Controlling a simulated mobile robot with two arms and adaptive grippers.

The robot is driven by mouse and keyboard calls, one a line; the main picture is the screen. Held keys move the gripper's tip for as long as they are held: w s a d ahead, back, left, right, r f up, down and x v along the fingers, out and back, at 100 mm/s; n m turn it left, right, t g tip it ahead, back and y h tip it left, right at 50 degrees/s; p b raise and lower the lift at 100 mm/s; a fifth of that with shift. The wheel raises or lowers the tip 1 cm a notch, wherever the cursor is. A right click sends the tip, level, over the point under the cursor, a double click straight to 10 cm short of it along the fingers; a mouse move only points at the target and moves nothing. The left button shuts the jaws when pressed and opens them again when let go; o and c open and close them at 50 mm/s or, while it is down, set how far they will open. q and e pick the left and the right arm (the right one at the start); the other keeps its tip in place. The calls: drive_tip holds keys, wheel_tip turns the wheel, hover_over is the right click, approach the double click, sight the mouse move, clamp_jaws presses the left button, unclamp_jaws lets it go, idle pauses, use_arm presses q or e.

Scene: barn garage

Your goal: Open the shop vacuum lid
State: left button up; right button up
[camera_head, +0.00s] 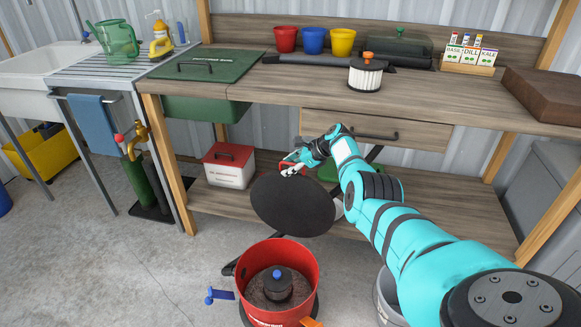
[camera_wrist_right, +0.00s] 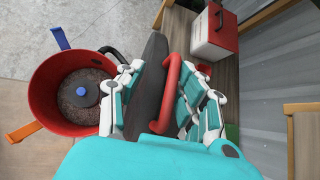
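The red shop vacuum drum (camera_head: 314,268) stands on the floor with its top uncovered. In the right wrist view the gripper's fingers (camera_wrist_right: 160,95) stand apart, on either side of the lid edge and red handle (camera_wrist_right: 171,85). Firm contact is not clear. My left gripper is not in view.
A wooden workbench (camera_head: 275,92) stands behind, with a lower shelf (camera_head: 235,203) holding a red-and-white box (camera_head: 229,166). A blue latch (camera_head: 218,295) juts from the drum's left. A grey bucket (camera_head: 385,300) is to its right.

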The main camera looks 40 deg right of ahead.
drive_tip(key=shift+s, duration=0.1)
drive_tip(key=shift+s+d+r, duration=0.3)
drive_tip(key=shift+r, duration=0.15)
drive_tip(key=v, duration=1)
drive_tip(key=shift+s+r, duration=0.25)
drive_tip(key=shift+r, duration=0.05)
